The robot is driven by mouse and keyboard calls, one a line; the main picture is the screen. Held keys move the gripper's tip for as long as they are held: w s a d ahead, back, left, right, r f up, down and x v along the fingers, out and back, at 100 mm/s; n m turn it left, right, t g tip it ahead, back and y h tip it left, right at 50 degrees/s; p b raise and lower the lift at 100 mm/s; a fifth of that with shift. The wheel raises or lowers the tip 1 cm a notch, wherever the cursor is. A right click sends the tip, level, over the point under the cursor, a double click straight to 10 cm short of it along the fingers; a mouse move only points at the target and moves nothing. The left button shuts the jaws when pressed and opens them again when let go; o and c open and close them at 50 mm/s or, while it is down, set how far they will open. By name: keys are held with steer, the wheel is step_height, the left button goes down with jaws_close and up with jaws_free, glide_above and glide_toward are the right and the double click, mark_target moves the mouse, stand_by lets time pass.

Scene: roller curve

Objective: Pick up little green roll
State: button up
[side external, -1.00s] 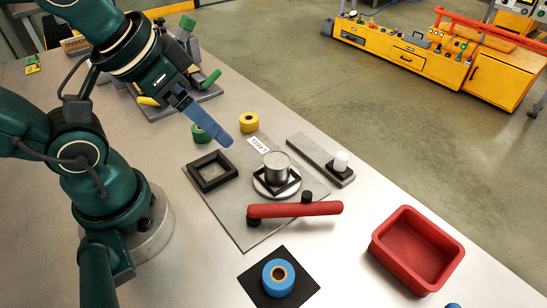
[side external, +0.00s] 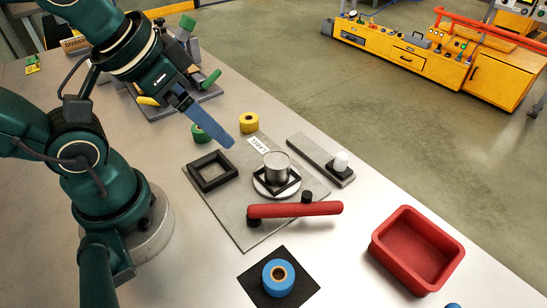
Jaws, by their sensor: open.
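The gripper is open and holds nothing. I cannot tell how high the fingertips are above the table or whether they touch the roll.
A yellow roll (side external: 249,123) stands close by on the right. A metal plate (side external: 230,213) bears a black square frame (side external: 211,172), a metal cylinder (side external: 276,167) and a red handle (side external: 295,210). A blue roll (side external: 279,277) and a red bin (side external: 417,250) are nearer.

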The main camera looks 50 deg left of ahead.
steer(key=m+g, duration=0.1)
steer(key=g, duration=0.5)
glide_above(202, 132)
steer(key=a, duration=0.2)
steer(key=f, duration=0.6)
steer(key=w+f, duration=0.1)
steer(key=f, duration=0.2)
steer(key=shift+d, duration=0.2)
steer(key=shift+s+a+f, duration=0.15)
steer(key=shift+s+f, duration=0.05)
steer(key=shift+f, duration=2.35)
